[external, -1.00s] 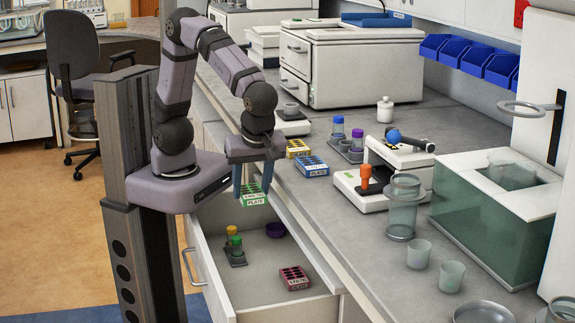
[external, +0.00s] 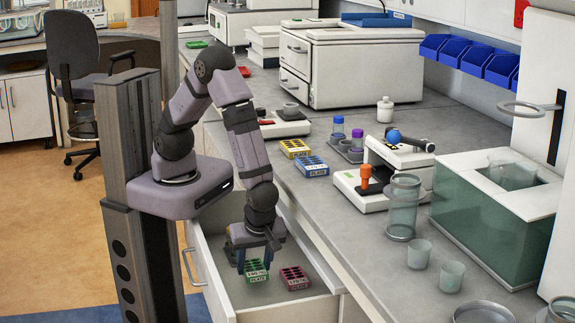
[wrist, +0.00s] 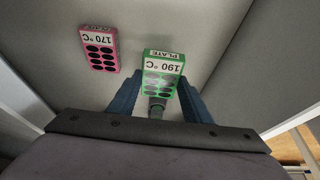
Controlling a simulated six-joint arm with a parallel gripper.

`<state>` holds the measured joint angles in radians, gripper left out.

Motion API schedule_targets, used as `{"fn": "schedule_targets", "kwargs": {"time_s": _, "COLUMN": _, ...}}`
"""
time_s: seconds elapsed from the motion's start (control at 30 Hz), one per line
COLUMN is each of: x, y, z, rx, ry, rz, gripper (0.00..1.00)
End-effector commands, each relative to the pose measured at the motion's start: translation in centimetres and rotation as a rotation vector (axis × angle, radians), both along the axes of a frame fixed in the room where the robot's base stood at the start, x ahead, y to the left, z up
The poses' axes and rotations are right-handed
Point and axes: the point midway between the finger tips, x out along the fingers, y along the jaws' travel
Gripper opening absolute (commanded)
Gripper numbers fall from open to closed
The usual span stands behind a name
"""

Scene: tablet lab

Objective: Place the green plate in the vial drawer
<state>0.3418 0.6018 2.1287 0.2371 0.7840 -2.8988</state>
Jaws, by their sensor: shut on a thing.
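The green plate (external: 257,271) is inside the open drawer (external: 240,307), low near its floor and just left of the pink plate (external: 294,278). My gripper (external: 252,262) reaches down into the drawer and is shut on the green plate. In the wrist view the green plate (wrist: 162,72), labelled 190 °C, sits between the blue fingertips (wrist: 158,88). The pink plate (wrist: 100,50), labelled 170 °C, lies apart from it to the left. I cannot tell whether the green plate touches the drawer floor. The vials in the drawer are hidden by my arm in the external view.
The drawer walls stand close around my gripper. On the bench are a yellow plate (external: 295,148), a blue plate (external: 313,167), a vial rack (external: 349,152) and a white device with an orange knob (external: 365,188). Glass beakers (external: 419,253) stand at the right.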

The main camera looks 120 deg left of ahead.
Motion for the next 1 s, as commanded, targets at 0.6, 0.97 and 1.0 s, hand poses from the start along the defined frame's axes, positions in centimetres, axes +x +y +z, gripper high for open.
{"fn": "schedule_targets", "kwargs": {"time_s": 0.6, "x": 0.0, "y": 0.0, "z": -4.1, "rx": 0.001, "ry": 0.001, "rz": 0.000, "gripper": 0.20}}
{"fn": "schedule_targets", "kwargs": {"time_s": 0.97, "x": 0.0, "y": 0.0, "z": -4.5, "rx": -0.001, "ry": -0.001, "rz": 0.000, "gripper": 0.20}}
{"fn": "schedule_targets", "kwargs": {"time_s": 1.0, "x": 0.0, "y": 0.0, "z": -4.6, "rx": -0.001, "ry": -0.001, "rz": 0.000, "gripper": 0.20}}
